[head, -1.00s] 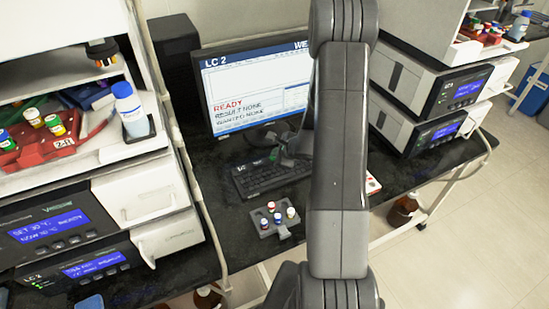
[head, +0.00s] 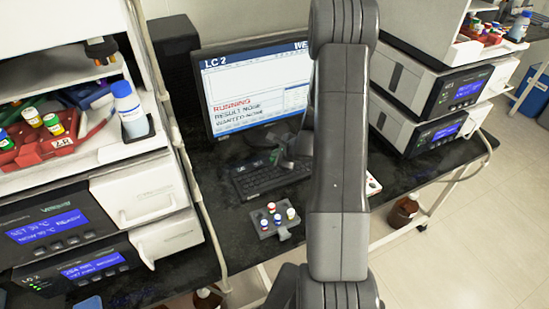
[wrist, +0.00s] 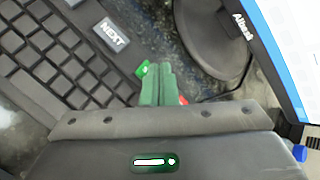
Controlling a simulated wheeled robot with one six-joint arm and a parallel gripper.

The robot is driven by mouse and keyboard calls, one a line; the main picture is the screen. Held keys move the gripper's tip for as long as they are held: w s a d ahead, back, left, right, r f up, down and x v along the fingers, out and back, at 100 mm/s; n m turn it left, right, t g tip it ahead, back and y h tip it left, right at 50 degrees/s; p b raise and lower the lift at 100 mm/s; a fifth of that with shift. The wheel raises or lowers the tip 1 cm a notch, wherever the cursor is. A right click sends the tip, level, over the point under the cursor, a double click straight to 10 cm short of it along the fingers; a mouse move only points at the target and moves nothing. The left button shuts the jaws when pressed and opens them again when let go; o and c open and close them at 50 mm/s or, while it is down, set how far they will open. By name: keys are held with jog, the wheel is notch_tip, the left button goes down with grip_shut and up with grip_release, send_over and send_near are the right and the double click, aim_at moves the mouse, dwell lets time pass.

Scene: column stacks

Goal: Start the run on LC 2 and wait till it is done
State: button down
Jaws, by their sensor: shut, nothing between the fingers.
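The monitor (head: 255,90) on the bench shows "LC 2" and, in red, "RUNNING", with "RESULT NONE" and "WANTED NONE" below. A red key (wrist: 183,100) is partly hidden behind the fingers. In the head view my arm hides part of the monitor.
A grey rack (head: 282,232) with several capped vials sits in front of the keyboard. Another instrument stack (head: 425,95) stands at the right.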

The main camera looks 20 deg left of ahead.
jog(key=shift+r+p, duration=0.3)
jog(key=shift+r, duration=0.4)
jog(key=shift+r+p, duration=1.75)
jog(key=shift+r, duration=0.75)
